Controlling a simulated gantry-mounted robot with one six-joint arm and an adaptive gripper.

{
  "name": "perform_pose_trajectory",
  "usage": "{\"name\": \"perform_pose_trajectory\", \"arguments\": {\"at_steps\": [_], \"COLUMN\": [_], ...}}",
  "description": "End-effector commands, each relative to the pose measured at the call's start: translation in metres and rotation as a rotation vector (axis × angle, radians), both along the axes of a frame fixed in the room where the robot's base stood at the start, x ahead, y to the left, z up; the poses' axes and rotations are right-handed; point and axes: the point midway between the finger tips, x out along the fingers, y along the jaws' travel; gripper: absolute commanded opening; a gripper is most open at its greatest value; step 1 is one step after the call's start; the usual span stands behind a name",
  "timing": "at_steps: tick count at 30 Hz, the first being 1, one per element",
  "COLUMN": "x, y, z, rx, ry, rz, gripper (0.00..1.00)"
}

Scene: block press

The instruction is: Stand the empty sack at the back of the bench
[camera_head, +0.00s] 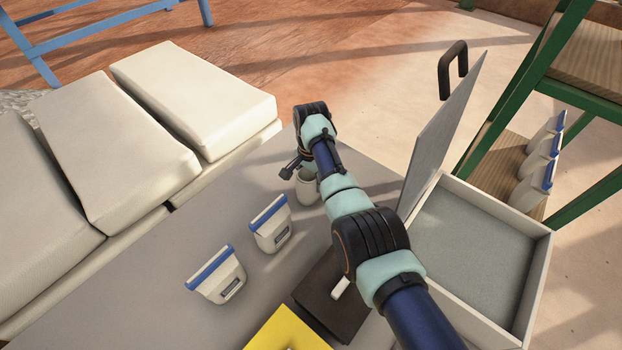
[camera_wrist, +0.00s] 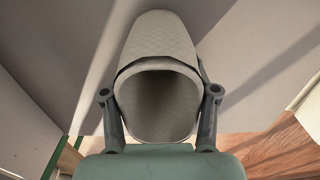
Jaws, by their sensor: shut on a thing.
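The empty sack (camera_wrist: 160,35) is pale woven cloth with its mouth open and dark inside. It fills the middle of the wrist view between the two fingers of my gripper (camera_wrist: 159,95). In the head view the sack (camera_head: 306,190) is at the grey bench (camera_head: 150,265), below my gripper (camera_head: 297,170) and partly hidden by my arm. My gripper is shut on the sack. I cannot tell whether its base touches the bench.
Two small blue-topped sacks (camera_head: 217,275) (camera_head: 271,225) stand on the bench. Large pale sacks (camera_head: 195,95) lie along the left. A box with raised lid (camera_head: 445,130) is at right. A dark plate (camera_head: 318,297) and yellow piece (camera_head: 280,332) are in front. Green shelving (camera_head: 590,60) stands far right.

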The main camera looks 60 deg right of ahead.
Motion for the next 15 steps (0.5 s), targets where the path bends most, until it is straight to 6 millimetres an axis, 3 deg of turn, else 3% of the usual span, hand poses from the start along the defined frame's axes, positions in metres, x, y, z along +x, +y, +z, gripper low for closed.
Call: {"name": "perform_pose_trajectory", "arguments": {"at_steps": [1, 5, 15], "x": [0.0, 0.0, 0.0001], "y": [0.0, 0.0, 0.0], "z": [-0.0006, -0.0004, 0.004], "rx": [0.0, 0.0, 0.0], "ry": [0.0, 0.0, 0.0], "rz": [0.0, 0.0, 0.0], "gripper": [0.64, 0.84, 0.84]}}
